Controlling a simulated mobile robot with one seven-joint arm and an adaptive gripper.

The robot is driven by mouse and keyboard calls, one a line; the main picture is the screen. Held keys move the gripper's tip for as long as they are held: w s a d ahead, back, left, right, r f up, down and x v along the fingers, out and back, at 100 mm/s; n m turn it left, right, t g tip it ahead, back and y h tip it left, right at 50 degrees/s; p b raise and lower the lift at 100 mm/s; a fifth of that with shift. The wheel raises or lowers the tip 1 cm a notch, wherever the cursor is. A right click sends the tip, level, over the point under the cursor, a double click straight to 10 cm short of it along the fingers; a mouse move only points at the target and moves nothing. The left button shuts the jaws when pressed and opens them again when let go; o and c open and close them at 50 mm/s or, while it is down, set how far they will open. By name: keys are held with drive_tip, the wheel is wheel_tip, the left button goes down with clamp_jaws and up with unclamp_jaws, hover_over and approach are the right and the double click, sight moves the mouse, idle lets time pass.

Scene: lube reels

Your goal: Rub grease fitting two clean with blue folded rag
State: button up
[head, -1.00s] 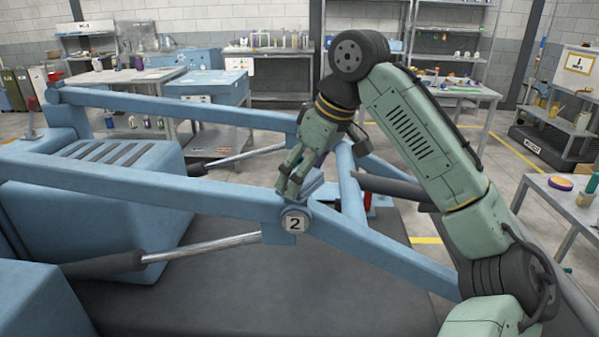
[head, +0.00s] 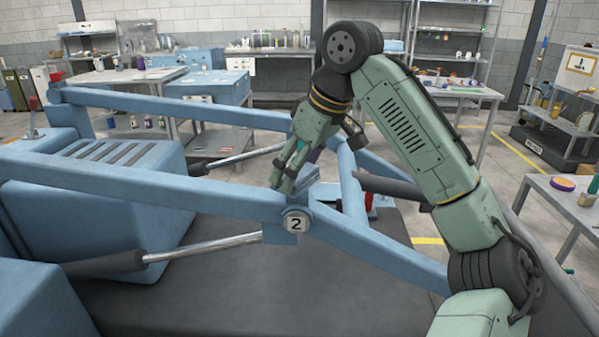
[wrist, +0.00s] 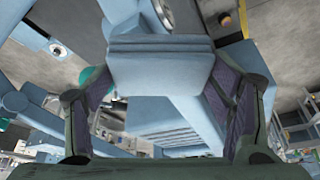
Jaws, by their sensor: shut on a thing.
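My gripper (head: 284,182) is just above the blue boom joint with the round number 2 plate (head: 296,222). In the wrist view, a light blue folded rag (wrist: 160,70) sits between the two fingers, with its layered folds along the upper edge. The gripper is shut on it. In the head view the rag is hard to tell apart from the blue joint behind the fingertips. The grease fitting itself cannot be made out; the rag and fingers cover that area. I cannot tell whether the rag touches it.
Blue boom beams (head: 150,190) run left and right of the joint. A silver cylinder rod (head: 210,246) lies below left. A dark flat surface (head: 240,295) lies beneath. A side table (head: 560,200) stands at the right, and benches and shelves line the back.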

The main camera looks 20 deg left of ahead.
drive_tip(key=shift+r, duration=3)
